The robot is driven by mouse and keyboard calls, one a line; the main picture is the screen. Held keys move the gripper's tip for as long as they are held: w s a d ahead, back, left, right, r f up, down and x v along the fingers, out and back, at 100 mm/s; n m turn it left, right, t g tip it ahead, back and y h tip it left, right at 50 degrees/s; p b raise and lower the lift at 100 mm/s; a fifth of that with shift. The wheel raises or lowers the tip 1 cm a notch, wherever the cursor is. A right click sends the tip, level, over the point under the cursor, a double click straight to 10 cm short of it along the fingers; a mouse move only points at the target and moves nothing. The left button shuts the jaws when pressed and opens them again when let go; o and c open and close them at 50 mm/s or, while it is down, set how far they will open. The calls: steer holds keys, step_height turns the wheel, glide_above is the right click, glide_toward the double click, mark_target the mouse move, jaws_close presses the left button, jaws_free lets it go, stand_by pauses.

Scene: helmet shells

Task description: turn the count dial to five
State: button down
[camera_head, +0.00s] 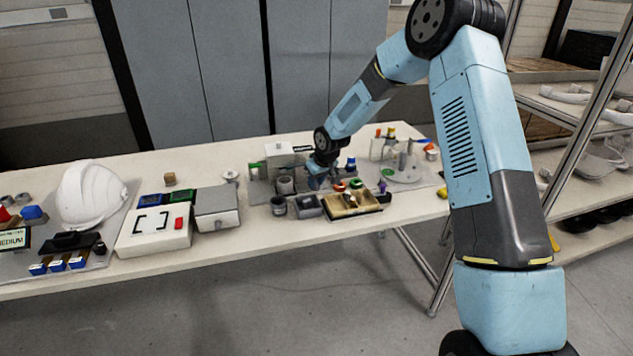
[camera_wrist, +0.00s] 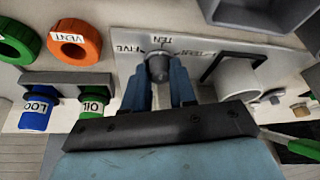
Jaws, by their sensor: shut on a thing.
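The count dial (camera_wrist: 158,64) is a small grey knob on a pale panel (camera_wrist: 115,38) in the wrist view. The label FIVE is to its left, TEN is above it, and a partly covered label is to its right. I cannot tell clearly which label the dial points at. My gripper (camera_wrist: 159,78) is shut on the dial, with one blue finger on each side. In the head view my gripper (camera_head: 318,180) is low over the middle of the table, and the dial is hidden there.
In the wrist view a pale cylinder (camera_wrist: 238,75) stands close right of the gripper. An orange VENT ring (camera_wrist: 88,50), a green ring (camera_wrist: 14,50), a blue piece (camera_wrist: 36,112) and a green piece (camera_wrist: 93,104) are at left. A wooden tray (camera_head: 368,208) is close by.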

steer(key=n, duration=0.2)
steer(key=n+g+y, duration=0.1)
steer(key=n, duration=0.2)
steer(key=shift+w+d+g, duration=0.2)
steer(key=shift+g, duration=0.1)
steer(key=n+g, duration=0.1)
steer(key=n, duration=0.2)
steer(key=n+g, duration=0.1)
steer(key=n, duration=0.2)
steer(key=shift+w+d+y, duration=0.1)
steer(key=shift+w+y, duration=0.1)
steer(key=shift+y, duration=0.2)
steer(key=c, duration=1.3)
jaws_free()
steer(key=shift+o, duration=0.5)
steer(key=shift+r, duration=0.15)
steer(key=v, duration=1.3)
steer(key=shift+d+r, duration=0.15)
